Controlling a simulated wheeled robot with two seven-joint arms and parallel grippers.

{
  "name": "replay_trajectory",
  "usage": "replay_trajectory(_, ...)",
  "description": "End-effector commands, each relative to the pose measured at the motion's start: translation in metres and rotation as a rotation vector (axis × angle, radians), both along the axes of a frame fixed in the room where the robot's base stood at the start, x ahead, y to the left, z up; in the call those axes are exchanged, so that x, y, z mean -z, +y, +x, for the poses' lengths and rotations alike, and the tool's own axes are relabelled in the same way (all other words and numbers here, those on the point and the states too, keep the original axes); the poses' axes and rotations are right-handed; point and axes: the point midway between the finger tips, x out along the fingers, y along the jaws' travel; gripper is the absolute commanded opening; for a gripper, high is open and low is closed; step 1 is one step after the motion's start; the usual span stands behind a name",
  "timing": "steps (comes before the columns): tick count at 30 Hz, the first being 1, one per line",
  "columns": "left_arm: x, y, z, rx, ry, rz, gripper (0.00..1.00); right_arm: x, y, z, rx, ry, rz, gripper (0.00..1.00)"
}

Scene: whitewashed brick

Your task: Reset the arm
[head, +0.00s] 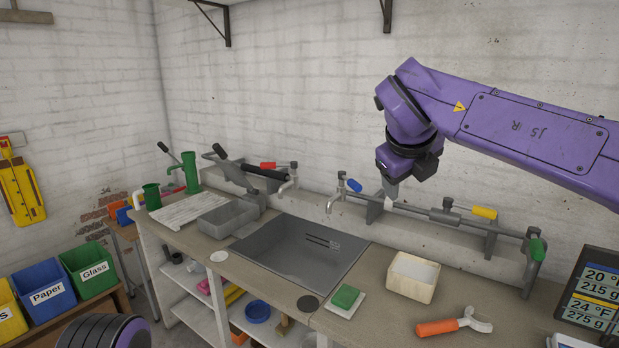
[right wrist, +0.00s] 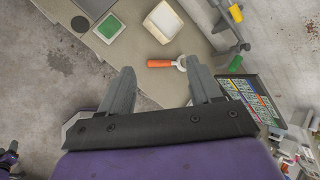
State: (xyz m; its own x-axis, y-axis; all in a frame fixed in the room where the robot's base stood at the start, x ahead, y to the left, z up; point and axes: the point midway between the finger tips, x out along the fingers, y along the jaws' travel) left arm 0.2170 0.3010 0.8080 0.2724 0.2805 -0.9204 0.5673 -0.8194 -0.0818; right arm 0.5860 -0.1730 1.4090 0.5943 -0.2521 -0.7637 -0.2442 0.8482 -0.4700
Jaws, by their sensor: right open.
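My right arm comes in from the right in the head view, raised above the counter. Its right gripper (head: 391,190) points down in front of the wall, over the back of the counter and the pipe rail. In the right wrist view the two grey fingers of the right gripper (right wrist: 163,82) stand wide apart with nothing between them. Beyond the fingertips, well apart from them, an orange-handled tool (right wrist: 160,63) lies on the counter. My left gripper is in neither view; only a purple and dark part of mine shows at the lower left.
The counter (head: 395,317) holds a grey sink (head: 282,265), a green sponge (head: 345,296), a cream box (head: 412,277) and the tool (head: 452,324). Taps and a pipe rail (head: 440,217) run along the wall. A display (head: 592,295) stands right; recycling bins (head: 88,270) stand left.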

Motion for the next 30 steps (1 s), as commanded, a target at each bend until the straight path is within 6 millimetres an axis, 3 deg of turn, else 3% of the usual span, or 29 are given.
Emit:
replay_trajectory(5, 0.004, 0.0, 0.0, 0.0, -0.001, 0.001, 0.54, 0.038, -0.01, 0.021, -0.039, -0.073, -0.237, 0.63)
replay_trajectory(11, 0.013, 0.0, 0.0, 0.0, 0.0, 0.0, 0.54, 0.108, -0.016, 0.04, -0.141, -0.096, -0.509, 0.63)
replay_trajectory(14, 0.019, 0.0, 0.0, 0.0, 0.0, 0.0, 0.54, 0.16, -0.018, 0.045, -0.233, -0.082, -0.656, 0.63)
replay_trajectory(17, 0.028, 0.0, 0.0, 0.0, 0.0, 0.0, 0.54, 0.229, -0.019, 0.043, -0.37, -0.049, -0.813, 0.63)
replay_trajectory(21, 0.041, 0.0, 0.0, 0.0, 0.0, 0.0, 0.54, 0.335, -0.021, 0.022, -0.613, 0.028, -0.992, 0.63)
replay_trajectory(23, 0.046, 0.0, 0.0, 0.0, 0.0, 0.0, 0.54, 0.378, -0.024, 0.006, -0.721, 0.068, -1.046, 0.63)
replay_trajectory(26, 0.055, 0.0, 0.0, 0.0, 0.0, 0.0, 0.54, 0.447, -0.029, -0.028, -0.903, 0.141, -1.109, 0.63)
replay_trajectory(30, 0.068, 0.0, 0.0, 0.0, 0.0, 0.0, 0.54, 0.534, -0.042, -0.091, -1.157, 0.256, -1.145, 0.63)
